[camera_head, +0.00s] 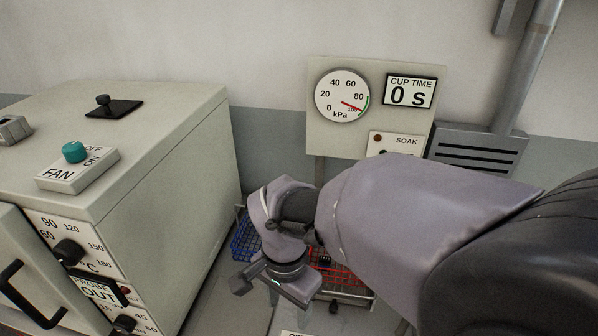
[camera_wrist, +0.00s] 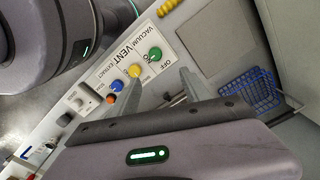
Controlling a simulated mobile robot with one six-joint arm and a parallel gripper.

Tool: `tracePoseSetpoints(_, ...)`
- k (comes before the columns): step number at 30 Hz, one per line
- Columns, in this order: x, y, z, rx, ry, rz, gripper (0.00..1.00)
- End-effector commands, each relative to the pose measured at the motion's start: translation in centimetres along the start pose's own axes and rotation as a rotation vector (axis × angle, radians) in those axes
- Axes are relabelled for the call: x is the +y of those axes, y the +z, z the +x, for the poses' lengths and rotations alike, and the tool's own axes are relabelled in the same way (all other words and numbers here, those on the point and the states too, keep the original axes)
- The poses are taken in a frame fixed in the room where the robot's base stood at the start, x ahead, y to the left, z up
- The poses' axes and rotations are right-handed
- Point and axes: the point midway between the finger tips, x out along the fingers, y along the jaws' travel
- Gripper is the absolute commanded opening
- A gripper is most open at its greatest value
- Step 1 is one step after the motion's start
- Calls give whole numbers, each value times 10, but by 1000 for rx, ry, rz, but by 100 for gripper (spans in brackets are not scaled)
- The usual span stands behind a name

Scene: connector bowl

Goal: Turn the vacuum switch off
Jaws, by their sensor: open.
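In the wrist view a pale panel (camera_wrist: 183,50) carries the words VACUUM, VENT and EXTRACT. A green knob (camera_wrist: 155,54), closest to the word VACUUM, has OFF and ON marks beside it. I cannot tell clearly which mark it is set to. A yellow knob (camera_wrist: 134,71) and a blue knob (camera_wrist: 116,86) follow along the row. My gripper (camera_wrist: 160,78) is open and empty, its fingers apart over the panel, with the green knob just beyond the fingertips. In the head view my arm hides the panel. The pressure gauge (camera_head: 342,96) needle points near the high end.
A cabinet on the left bears a teal FAN knob (camera_head: 74,152) and a black-handled door. A CUP TIME display (camera_head: 410,92) reads 0 s. A blue wire basket (camera_wrist: 262,92) sits beside the panel. A red wire basket (camera_head: 345,277) lies behind my arm.

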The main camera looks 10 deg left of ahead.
Motion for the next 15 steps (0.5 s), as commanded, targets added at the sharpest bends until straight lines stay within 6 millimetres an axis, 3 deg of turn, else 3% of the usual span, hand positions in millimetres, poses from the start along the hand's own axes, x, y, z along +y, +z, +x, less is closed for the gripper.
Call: tracePoseSetpoints(15, 1, 0, 143, -2, 3, 1, 55)
